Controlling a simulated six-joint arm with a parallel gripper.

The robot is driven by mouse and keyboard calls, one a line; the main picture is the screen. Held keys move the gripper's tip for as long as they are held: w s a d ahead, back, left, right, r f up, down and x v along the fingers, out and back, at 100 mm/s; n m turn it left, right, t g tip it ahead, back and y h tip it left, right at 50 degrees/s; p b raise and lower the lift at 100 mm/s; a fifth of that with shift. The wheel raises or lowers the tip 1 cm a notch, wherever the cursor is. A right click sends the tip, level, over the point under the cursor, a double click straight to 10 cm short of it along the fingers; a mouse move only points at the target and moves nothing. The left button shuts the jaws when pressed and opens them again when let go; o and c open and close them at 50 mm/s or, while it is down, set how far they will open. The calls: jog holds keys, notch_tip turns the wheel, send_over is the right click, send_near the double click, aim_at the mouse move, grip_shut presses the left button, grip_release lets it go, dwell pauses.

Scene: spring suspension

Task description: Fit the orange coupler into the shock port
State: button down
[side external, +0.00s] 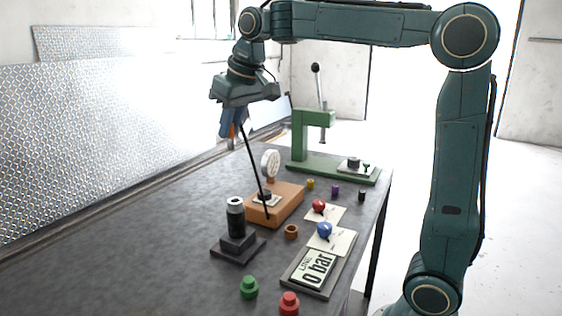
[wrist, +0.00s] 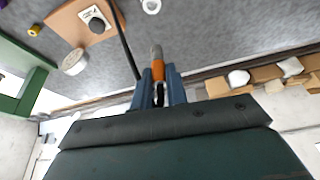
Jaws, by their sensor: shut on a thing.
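My gripper (side external: 232,130) is high above the table, with its blue fingers pointing down. It is shut on the orange coupler (wrist: 157,66), which sticks out past the fingertips in the wrist view. The coupler's tip looks greyish. A thin black hose (side external: 251,158) hangs from beside the gripper down to the orange gauge block. A black upright cylinder with a silver top (side external: 236,204), which looks like the shock, stands on a dark stepped base at the front left of the table. Its port cannot be made out. The coupler is well above and apart from it.
The orange block (side external: 287,203) carries a round white gauge (side external: 270,163). A green lever press (side external: 303,135) stands behind it. A "0 bar" display (side external: 316,268), red and blue knobs, and several small coloured pieces lie to the right and front. The table's left part is clear.

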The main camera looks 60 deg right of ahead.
jog(key=shift+f, duration=6.9)
jog(key=shift+f, duration=0.15)
jog(key=c, duration=1.4)
grip_release()
jog(key=v, duration=1.2)
jog(key=shift+s, duration=0.1)
